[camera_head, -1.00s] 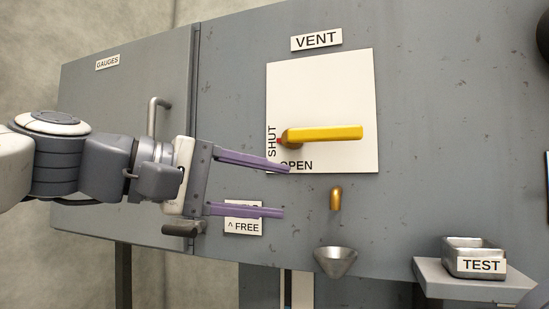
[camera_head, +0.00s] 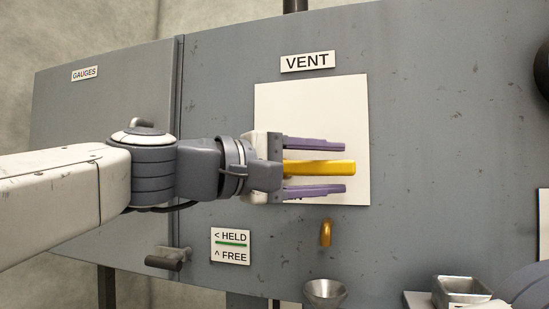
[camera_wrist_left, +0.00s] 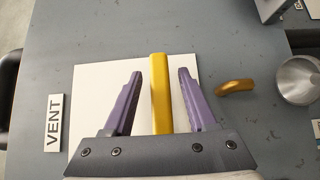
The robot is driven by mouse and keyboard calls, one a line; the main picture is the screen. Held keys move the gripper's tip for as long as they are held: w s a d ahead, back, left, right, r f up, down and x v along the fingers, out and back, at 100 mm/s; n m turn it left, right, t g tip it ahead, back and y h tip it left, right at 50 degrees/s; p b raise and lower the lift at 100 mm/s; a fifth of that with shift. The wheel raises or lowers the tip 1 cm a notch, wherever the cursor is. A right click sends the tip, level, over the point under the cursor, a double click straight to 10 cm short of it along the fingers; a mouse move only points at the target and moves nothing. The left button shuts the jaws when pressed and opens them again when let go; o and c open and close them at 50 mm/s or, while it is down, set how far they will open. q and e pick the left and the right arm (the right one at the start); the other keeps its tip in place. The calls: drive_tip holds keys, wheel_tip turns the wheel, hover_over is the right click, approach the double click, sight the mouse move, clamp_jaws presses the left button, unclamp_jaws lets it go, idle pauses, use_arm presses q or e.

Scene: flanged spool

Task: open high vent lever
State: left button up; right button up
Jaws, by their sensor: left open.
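The yellow vent lever (camera_head: 320,168) lies horizontally on a white plate (camera_head: 350,110) under the VENT label (camera_head: 307,62). My left gripper (camera_head: 330,166) is open, with one purple finger above the lever and one below it. In the left wrist view the lever (camera_wrist_left: 161,95) stands between the two fingers of the gripper (camera_wrist_left: 160,82), with a gap on each side. The lever's pivot end and the SHUT and OPEN lettering are hidden behind my gripper in the head view.
A brass spout (camera_head: 326,233) and a metal funnel (camera_head: 325,291) are below the plate. A HELD/FREE label (camera_head: 230,246) and a dark handle (camera_head: 168,259) are at lower left. The panel right of the plate is clear.

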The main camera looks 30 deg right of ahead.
use_arm(q)
clamp_jaws()
idle(1.5)
